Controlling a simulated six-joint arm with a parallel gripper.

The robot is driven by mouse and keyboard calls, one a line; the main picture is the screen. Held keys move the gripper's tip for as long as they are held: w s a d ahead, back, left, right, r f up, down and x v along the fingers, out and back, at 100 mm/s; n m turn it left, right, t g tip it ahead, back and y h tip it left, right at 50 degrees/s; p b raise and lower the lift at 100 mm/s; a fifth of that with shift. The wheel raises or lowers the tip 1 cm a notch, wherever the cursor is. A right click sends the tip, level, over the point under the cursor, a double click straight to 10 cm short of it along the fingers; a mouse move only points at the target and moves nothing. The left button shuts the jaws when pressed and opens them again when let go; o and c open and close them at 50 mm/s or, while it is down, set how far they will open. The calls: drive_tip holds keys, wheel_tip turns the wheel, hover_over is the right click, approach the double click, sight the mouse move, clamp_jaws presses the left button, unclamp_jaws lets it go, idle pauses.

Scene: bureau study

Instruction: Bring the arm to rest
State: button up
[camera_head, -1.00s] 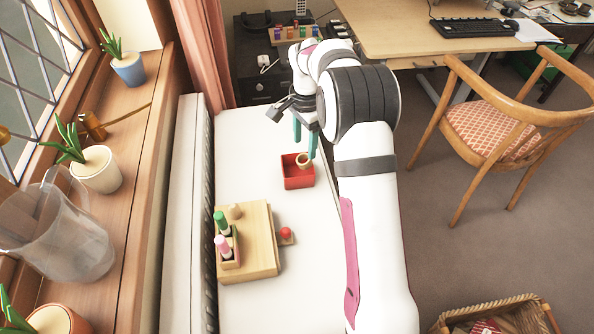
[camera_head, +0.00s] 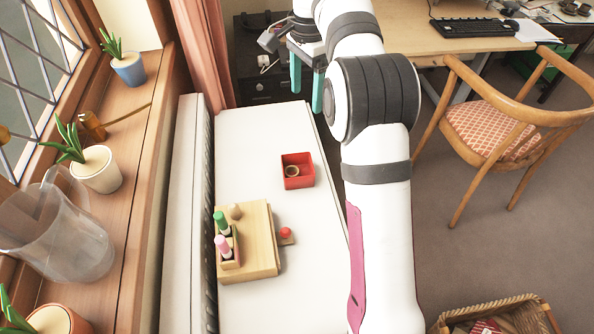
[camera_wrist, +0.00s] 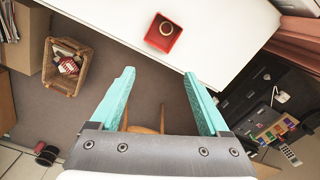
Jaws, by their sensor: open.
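My gripper (camera_head: 306,92) is raised past the far end of the white surface (camera_head: 310,240), with its two teal fingers apart and nothing between them. In the wrist view my gripper (camera_wrist: 160,95) is also open and empty.
A wooden board (camera_head: 258,245) holds green and pink pegs, with a red knob (camera_head: 286,233) beside it. A plastic jug (camera_head: 60,235) and potted plants line the sill at left. A wooden chair (camera_head: 500,130) and desk (camera_head: 420,30) stand at right. A basket (camera_head: 500,315) is on the floor.

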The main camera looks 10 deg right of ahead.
drive_tip(key=shift+r, duration=0.3)
drive_tip(key=s+a+r+n, duration=0.1)
drive_tip(key=s+r+n, duration=0.1)
drive_tip(key=s, duration=0.6)
drive_tip(key=s+a+r+n, duration=0.1)
drive_tip(key=s+n, duration=0.1)
drive_tip(key=s, duration=0.5)
drive_tip(key=s+a+f+n+y, duration=0.1)
drive_tip(key=s+f, duration=0.3)
drive_tip(key=s, duration=0.6)
drive_tip(key=s+a+f+n, duration=0.2)
drive_tip(key=s+f, duration=0.2)
drive_tip(key=s, duration=0.7)
drive_tip(key=shift+s+f+n+y, duration=0.15)
drive_tip(key=shift+s+n+y, duration=0.15)
drive_tip(key=shift+n+y, duration=0.1)
